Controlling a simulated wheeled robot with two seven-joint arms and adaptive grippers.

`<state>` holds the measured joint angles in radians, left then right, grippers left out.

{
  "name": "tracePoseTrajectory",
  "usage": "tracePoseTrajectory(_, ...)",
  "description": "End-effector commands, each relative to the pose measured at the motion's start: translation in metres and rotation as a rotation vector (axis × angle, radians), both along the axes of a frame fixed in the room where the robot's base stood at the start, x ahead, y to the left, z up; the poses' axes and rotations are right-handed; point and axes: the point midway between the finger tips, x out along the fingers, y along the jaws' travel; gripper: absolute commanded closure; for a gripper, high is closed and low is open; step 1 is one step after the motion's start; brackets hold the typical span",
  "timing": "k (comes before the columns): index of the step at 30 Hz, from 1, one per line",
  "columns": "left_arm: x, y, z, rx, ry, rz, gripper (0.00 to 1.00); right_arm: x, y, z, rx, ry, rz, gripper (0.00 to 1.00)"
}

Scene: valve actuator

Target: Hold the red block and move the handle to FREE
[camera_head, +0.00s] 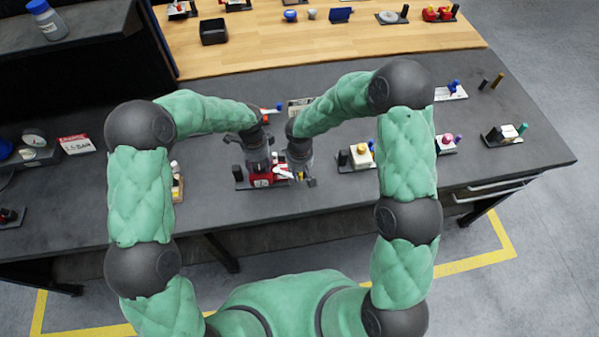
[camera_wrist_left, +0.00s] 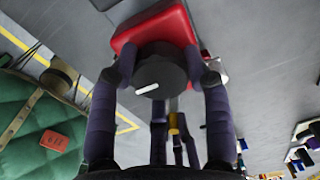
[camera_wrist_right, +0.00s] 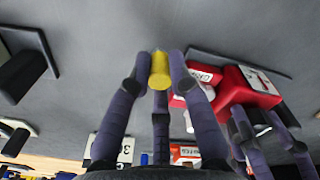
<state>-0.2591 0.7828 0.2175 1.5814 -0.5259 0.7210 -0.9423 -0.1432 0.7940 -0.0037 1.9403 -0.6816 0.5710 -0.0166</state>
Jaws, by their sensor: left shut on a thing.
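The red block (camera_head: 262,181) sits on a dark base plate near the table's front edge. It also shows in the left wrist view (camera_wrist_left: 185,22) and, with white labels, in the right wrist view (camera_wrist_right: 252,95). My left gripper (camera_wrist_left: 160,66) is shut on the block's round black top (camera_wrist_left: 160,78), fingers on both sides. My right gripper (camera_wrist_right: 161,62) is beside the block, with its fingertips on either side of a yellow cylindrical tip (camera_wrist_right: 160,80). The fingers hide part of this tip. I cannot tell whether they press on it. The FREE marking is not readable.
A black post (camera_head: 238,173) stands left of the red block. A unit with a yellow top (camera_head: 361,154) stands to the right. More small units stand farther right and on the wooden surface (camera_head: 340,38) behind. Grey table (camera_head: 330,207) in front is bare.

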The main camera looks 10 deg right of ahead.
Motion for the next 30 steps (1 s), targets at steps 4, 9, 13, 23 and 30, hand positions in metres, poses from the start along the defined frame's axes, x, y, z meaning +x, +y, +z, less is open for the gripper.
tracePoseTrajectory(4, -0.007, 0.0, -0.007, 0.005, 0.019, -0.003, 1.0, 0.0, 0.001, -0.001, 0.001, -0.001, 0.0, 1.0)
tracePoseTrajectory(9, -0.008, 0.0, -0.007, 0.005, 0.02, -0.003, 1.0, 0.001, 0.001, 0.0, 0.002, -0.002, 0.007, 1.0)
tracePoseTrajectory(13, -0.008, 0.0, -0.007, 0.005, 0.02, -0.003, 1.0, 0.004, 0.0, 0.0, 0.002, -0.004, 0.035, 1.0)
tracePoseTrajectory(23, -0.008, 0.0, -0.007, 0.005, 0.02, -0.004, 1.0, 0.021, -0.008, 0.0, 0.001, -0.005, 0.241, 1.0)
tracePoseTrajectory(30, -0.008, 0.0, -0.007, 0.004, 0.02, -0.003, 1.0, 0.04, -0.011, 0.0, 0.0, -0.006, 0.466, 1.0)
